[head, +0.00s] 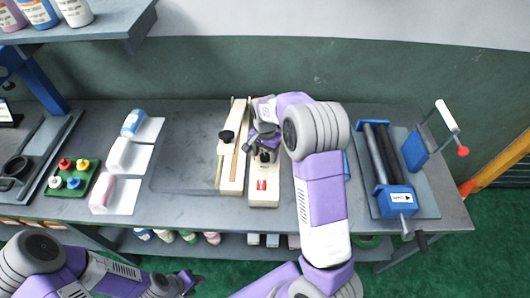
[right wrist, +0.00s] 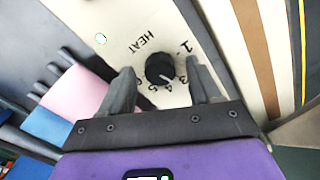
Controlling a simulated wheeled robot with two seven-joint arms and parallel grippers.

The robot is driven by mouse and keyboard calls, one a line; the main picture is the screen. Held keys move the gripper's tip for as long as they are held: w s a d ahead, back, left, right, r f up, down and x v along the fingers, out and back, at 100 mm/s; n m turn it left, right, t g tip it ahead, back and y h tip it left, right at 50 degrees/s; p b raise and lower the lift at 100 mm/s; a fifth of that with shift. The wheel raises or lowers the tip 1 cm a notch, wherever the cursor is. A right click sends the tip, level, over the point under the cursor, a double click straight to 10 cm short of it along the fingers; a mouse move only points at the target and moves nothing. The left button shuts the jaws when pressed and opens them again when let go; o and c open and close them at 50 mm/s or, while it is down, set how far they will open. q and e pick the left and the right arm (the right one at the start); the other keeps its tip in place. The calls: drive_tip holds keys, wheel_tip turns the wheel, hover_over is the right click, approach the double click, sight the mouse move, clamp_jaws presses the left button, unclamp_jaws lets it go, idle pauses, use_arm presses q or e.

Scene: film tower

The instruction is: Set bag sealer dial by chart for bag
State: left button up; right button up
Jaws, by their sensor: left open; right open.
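The cream bag sealer (head: 233,180) stands mid-bench, with a long arm and a cream housing (head: 264,198) bearing a red label. In the right wrist view its black dial (right wrist: 160,68) sits beside the word HEAT and a ring of numbers. The dial's white mark points down-right, roughly toward 4; I cannot tell exactly. My right gripper (right wrist: 158,88) is open, one finger on each side of the dial; contact is unclear. It also shows in the head view (head: 264,150). My left gripper (head: 188,282) is open and empty, low at the bench front. I cannot make out a chart.
Pink (right wrist: 78,92) and blue (right wrist: 48,126) flat pieces lie beside the housing. Several bottles lie on white sheets at left, near a green tray (head: 88,166) with coloured caps. A blue roller machine (head: 396,200) stands at right. My right arm hides bench space between.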

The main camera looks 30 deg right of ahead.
sight(265, 155)
wheel_tip(265, 155, up, 8)
drive_tip(key=shift+f+p, duration=0.25)
drive_tip(key=shift+p, duration=0.35)
